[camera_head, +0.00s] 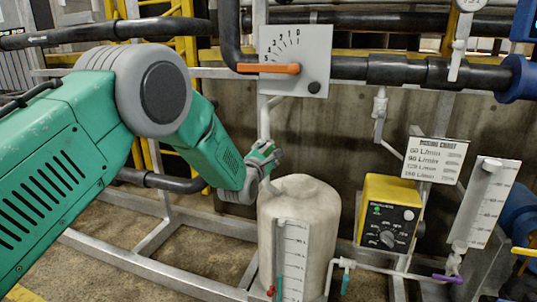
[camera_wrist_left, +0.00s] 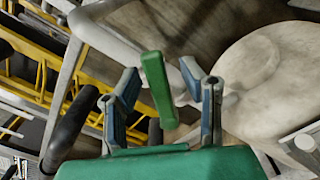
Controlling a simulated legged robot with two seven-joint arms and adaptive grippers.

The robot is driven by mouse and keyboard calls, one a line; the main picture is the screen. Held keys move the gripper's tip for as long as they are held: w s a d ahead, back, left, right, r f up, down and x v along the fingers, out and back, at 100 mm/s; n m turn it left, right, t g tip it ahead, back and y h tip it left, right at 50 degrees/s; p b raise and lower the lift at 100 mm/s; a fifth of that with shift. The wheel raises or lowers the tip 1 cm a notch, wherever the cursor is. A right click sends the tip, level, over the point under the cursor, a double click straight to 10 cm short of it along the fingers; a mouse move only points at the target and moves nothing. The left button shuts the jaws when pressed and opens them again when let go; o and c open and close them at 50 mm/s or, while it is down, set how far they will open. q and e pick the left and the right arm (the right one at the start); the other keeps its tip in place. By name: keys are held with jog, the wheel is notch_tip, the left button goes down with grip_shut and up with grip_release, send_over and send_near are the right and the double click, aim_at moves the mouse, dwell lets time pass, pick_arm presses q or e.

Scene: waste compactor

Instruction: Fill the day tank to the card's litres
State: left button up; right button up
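The cream day tank (camera_head: 318,200) stands at the lower middle with a white scale strip (camera_head: 293,262) on its front. Its pale top also shows in the wrist view (camera_wrist_left: 265,85). The card (camera_head: 435,158), headed as a chart with several L/min lines, hangs at the right. An orange lever (camera_head: 268,68) lies level across a scale plate (camera_head: 308,48). My left gripper (camera_head: 270,155) is beside the tank's upper left. In the wrist view its fingers (camera_wrist_left: 158,80) are apart, with a green handle (camera_wrist_left: 157,88) between them and gaps beside it. My right gripper is out of view.
A yellow control box (camera_head: 388,215) with a dial stands right of the tank. A second white scale (camera_head: 487,203) is farther right. Small valves with teal (camera_head: 345,285) and purple (camera_head: 447,279) handles sit low. Dark pipes (camera_head: 400,70) cross above; grey frame rails surround the tank.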

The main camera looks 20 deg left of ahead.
pick_arm(q)
grip_shut()
jog(key=shift+f, duration=0.15)
jog(key=shift+s+d+f+m, duration=0.1)
jog(key=shift+d+f+m, duration=0.45)
jog(key=shift+m, duration=1.1)
jog(key=shift+d+f+m, duration=0.15)
jog(key=shift+f+m, duration=0.85)
jog(key=shift+m, duration=0.6)
jog(key=shift+s+d+f+m, duration=0.1)
jog(key=shift+d+f+m, duration=0.45)
jog(key=shift+m, duration=1.1)
jog(key=shift+a+f, duration=0.2)
jog(key=shift+f, duration=0.1)
grip_release()
jog(key=shift+r, duration=0.2)
